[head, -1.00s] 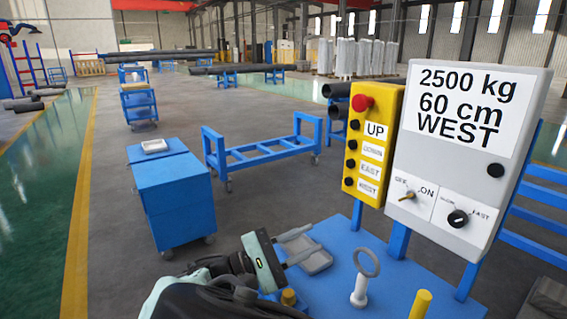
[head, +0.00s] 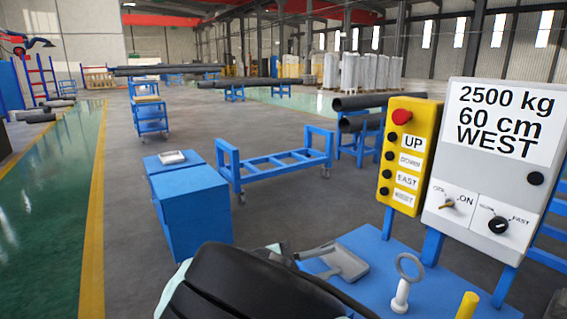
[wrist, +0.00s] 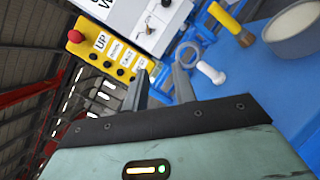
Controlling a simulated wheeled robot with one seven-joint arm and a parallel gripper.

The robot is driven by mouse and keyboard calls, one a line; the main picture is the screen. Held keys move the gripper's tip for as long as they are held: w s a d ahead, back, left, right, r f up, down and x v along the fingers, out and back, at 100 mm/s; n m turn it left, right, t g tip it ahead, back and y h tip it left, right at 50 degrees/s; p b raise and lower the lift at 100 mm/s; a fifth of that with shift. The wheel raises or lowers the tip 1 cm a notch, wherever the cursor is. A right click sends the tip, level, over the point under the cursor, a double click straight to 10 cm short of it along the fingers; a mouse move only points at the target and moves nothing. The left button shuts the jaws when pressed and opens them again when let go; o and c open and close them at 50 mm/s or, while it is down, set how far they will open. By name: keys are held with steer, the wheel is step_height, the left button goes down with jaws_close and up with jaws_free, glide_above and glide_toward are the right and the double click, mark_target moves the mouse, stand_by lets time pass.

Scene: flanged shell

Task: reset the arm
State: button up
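My gripper shows in the wrist view (wrist: 160,82) with its two grey fingers apart and nothing between them. In the wrist view the fingers stand out before the yellow button box (wrist: 105,48) and a white post with a grey ring (wrist: 208,70). I cannot tell the distance, but no contact shows.
The yellow button box (head: 407,157) and a white control box (head: 492,165) stand at the right of the table. A blue cabinet (head: 190,210) and blue cart (head: 275,165) lie beyond. Grey floor between is clear.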

steer(key=s+d+f+m+g+y, duration=0.1)
steer(key=s+d+f+g+y, duration=0.3)
steer(key=s+d+g+y, duration=0.3)
steer(key=s+r+m+t+y, duration=0.1)
steer(key=s+r+y, duration=0.2)
steer(key=s+y, duration=0.3)
steer(key=s+r+m+t+y, duration=0.1)
steer(key=s+r+y, duration=0.3)
steer(key=s, duration=0.6)
steer(key=shift+s+a+m+y, duration=0.15)
steer(key=shift+m+y, duration=0.65)
steer(key=shift+y, duration=0.4)
